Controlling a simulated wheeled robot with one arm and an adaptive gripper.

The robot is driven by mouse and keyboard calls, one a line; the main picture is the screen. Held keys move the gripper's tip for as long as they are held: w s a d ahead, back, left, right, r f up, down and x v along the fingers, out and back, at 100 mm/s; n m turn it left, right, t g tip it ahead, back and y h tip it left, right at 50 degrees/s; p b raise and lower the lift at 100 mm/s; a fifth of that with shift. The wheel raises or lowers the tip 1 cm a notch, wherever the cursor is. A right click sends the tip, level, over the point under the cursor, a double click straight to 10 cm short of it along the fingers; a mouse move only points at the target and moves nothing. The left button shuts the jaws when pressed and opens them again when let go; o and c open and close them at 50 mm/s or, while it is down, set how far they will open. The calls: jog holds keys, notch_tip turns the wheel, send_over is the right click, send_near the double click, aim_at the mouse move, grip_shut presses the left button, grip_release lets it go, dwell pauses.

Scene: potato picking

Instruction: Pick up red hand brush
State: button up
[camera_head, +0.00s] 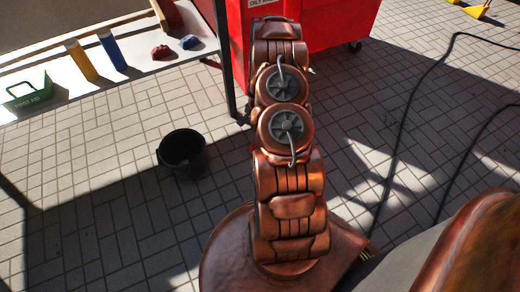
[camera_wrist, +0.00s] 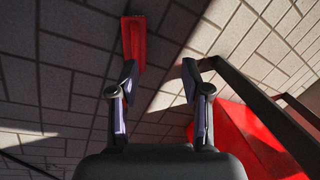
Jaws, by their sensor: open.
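A long red object, seemingly the red hand brush (camera_wrist: 134,38), lies on the tiled floor in the wrist view, at the upper left of centre. My gripper (camera_wrist: 158,80) is open, with nothing between its fingers. The brush lines up with the left finger and partly shows behind its tip, not centred between the fingers. The gap between them cannot be judged. In the head view, my arm hides the gripper and most or all of the brush.
A red bin (camera_head: 330,22) stands behind my arm. A black bucket (camera_head: 182,152) is on the floor left of it. A green first aid box (camera_head: 30,92) is farther left. Cables cross the right floor.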

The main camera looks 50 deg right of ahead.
jog(key=shift+m+h, duration=0.3)
jog(key=shift+m, duration=0.4)
jog(key=d+f, duration=0.1)
jog(key=f, duration=0.2)
jog(key=s+d+f+b, duration=0.1)
jog(key=f, duration=0.2)
jog(key=s+d+f+b, duration=0.1)
jog(key=f, duration=0.3)
jog(key=shift+s+d, duration=0.1)
jog(key=shift+d, duration=0.1)
jog(key=shift+d+f+b, duration=0.2)
jog(key=shift+f+b, duration=0.35)
jog(key=shift+b, duration=0.05)
jog(key=x, duration=0.1)
jog(key=b+x, duration=0.1)
jog(key=x, duration=0.1)
jog(key=b+x, duration=0.1)
jog(key=shift+w+d+f, duration=0.1)
jog(key=shift+w+d, duration=0.15)
jog(key=shift+w, duration=0.05)
grip_shut()
